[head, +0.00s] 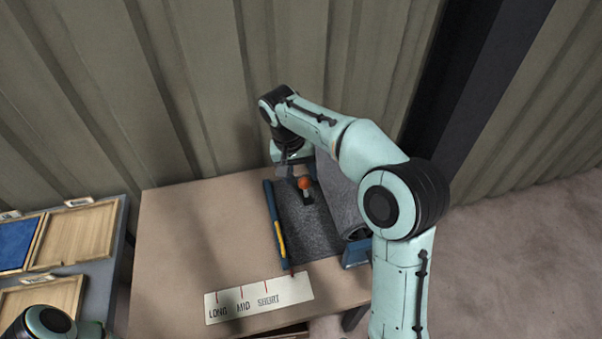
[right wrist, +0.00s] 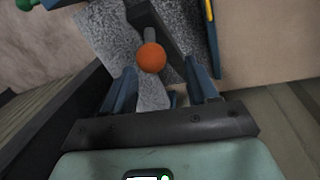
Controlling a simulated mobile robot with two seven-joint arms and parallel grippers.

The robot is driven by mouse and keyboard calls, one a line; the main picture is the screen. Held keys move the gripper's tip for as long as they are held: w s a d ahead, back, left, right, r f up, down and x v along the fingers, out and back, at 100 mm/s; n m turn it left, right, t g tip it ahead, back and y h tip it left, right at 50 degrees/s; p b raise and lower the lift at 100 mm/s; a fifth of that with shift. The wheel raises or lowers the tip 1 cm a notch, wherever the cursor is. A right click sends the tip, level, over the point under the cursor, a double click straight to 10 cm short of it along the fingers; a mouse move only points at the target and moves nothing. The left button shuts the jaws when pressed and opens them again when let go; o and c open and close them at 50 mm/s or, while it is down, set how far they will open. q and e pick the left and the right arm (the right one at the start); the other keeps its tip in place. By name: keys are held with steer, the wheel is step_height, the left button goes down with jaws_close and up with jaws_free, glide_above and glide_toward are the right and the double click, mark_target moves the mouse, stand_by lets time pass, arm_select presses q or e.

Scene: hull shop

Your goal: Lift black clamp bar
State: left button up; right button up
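The black clamp bar (right wrist: 176,38) lies over grey speckled cloth in the right wrist view, with an orange ball knob (right wrist: 151,57) on a short grey stem beside it. In the head view the orange knob (head: 304,183) stands near the back of the table, and the bar is mostly hidden by my right arm and the cloth. My right gripper (right wrist: 163,88) is open, its two blue fingers apart with only cloth seen between them. The knob and bar are just beyond the fingertips. My left gripper is out of view; only part of my left arm shows at lower left.
Grey cloth (head: 305,237) with a rolled part lies between blue rails, with a yellow strip (head: 281,238) at its left. A LONG/MID/SHORT label card (head: 258,298) lies in front. Wooden trays (head: 77,236) stand left. A corrugated wall rises behind; the table's left part is clear.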

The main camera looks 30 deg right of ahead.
steer(key=shift+s+r, duration=0.1)
steer(key=shift+s, duration=0.05)
step_height(320, 180, up, 13)
steer(key=w+a, duration=0.1)
steer(key=a, duration=0.1)
steer(key=shift+a, duration=0.2)
steer(key=shift+w, duration=0.1)
stand_by(0.4)
